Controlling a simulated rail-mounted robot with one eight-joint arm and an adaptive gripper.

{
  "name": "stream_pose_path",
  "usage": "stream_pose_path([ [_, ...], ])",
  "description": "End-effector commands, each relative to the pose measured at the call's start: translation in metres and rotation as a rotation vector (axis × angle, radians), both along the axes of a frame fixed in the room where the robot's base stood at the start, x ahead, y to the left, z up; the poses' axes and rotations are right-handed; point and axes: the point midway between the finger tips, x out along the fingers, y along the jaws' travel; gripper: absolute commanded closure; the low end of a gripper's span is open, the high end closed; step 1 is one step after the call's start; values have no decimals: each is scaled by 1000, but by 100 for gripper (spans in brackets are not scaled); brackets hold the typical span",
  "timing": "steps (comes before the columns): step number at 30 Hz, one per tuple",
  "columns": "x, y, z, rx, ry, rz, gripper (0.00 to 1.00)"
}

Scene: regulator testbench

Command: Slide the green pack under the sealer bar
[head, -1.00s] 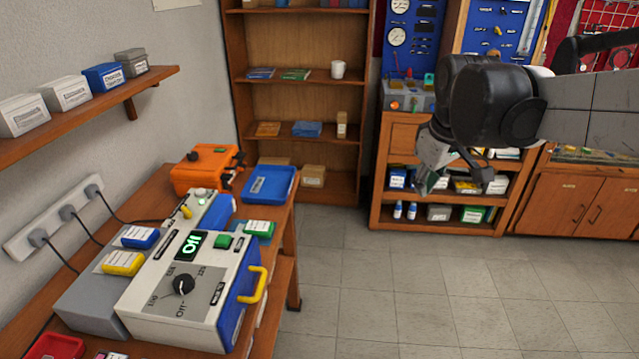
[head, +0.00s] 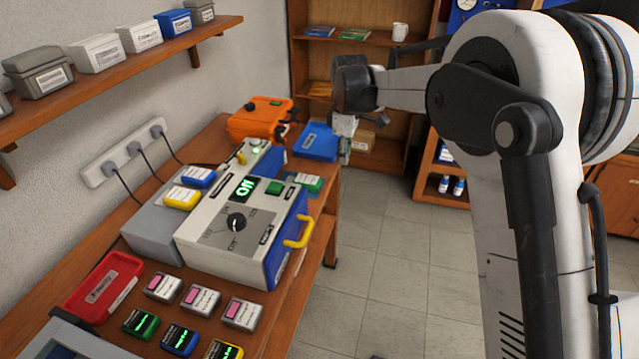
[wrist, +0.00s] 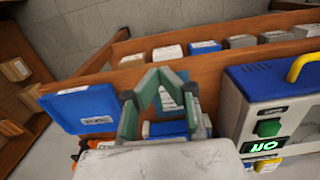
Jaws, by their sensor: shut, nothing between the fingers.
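The green pack (head: 308,182) has a white label. In the head view it lies on the bench just behind the white control box, beside the small grey and blue device (head: 252,160) with a yellow lever. I cannot clearly make out a sealer bar on that device. My gripper (head: 345,130) is at the right of the blue tray (head: 317,141), above and apart from the pack. In the wrist view my gripper (wrist: 166,80) is shut and empty. I cannot pick out the green pack there; the gripper hides part of the bench.
The white control box (head: 215,230) with a yellow handle stands at mid-bench, its display lit. An orange case (head: 262,118) stands at the back. Several small packs and a red tray (head: 103,287) are in front. The floor to the right is open.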

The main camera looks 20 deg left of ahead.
Motion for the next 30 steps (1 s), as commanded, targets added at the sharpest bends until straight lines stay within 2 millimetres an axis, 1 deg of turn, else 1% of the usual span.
stream_pose_path([
  [1,1,5,-5,-2,4,14,100],
  [4,2,8,-10,-5,9,27,100],
  [8,2,9,-19,-5,10,29,100],
  [11,1,9,-33,-5,10,28,100],
  [24,1,9,-113,-5,9,28,100],
  [25,1,17,-109,-5,9,30,100],
  [27,0,28,-109,-5,9,31,100],
  [30,0,38,-109,-5,9,29,100],
])
